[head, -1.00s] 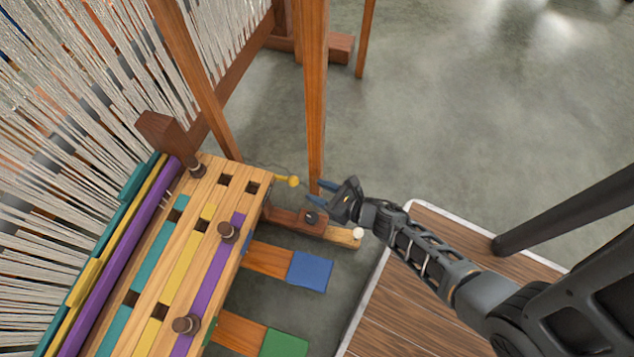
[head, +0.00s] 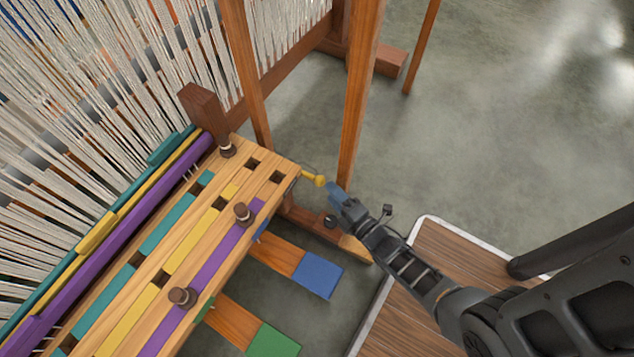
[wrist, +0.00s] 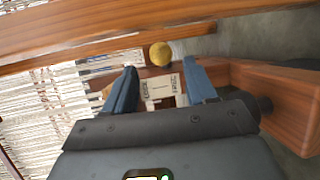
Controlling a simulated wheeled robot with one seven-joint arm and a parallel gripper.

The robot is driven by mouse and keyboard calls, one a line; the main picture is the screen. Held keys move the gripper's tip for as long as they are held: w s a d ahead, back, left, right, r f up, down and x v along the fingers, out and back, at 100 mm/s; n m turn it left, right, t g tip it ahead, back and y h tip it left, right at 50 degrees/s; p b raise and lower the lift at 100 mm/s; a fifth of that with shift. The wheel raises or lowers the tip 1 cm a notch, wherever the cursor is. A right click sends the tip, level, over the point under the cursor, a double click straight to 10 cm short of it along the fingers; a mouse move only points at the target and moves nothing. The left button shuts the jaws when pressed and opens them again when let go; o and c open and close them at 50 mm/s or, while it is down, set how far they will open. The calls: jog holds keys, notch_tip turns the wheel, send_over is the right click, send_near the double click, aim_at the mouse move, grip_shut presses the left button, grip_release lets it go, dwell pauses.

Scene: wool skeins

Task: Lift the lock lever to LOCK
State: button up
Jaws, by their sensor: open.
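The lock lever ends in a yellow ball knob (head: 320,180), at the far right corner of the loom's slotted wooden top. Its thin rod runs back to that corner. In the wrist view the yellow knob (wrist: 160,54) shows just beyond and between the fingertips. My gripper (head: 333,190) has blue fingers and is right beside the knob in the head view. In the wrist view my gripper (wrist: 160,68) is open, with nothing held. A pale label plate (wrist: 162,88) shows between the fingers; its lettering is too small to read surely.
An orange-brown wooden post (head: 360,95) rises close behind the knob. The slotted wooden top (head: 185,260) with brown pegs lies left. Blue (head: 319,275) and green (head: 273,341) pedals are below. A wooden platform (head: 430,290) lies under my arm. Open floor is at upper right.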

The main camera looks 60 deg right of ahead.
aim_at(320, 180)
jog(key=b+x, duration=0.1)
jog(key=x, duration=0.6)
jog(key=shift+b, duration=0.3)
jog(key=shift+r, duration=0.1)
grip_shut()
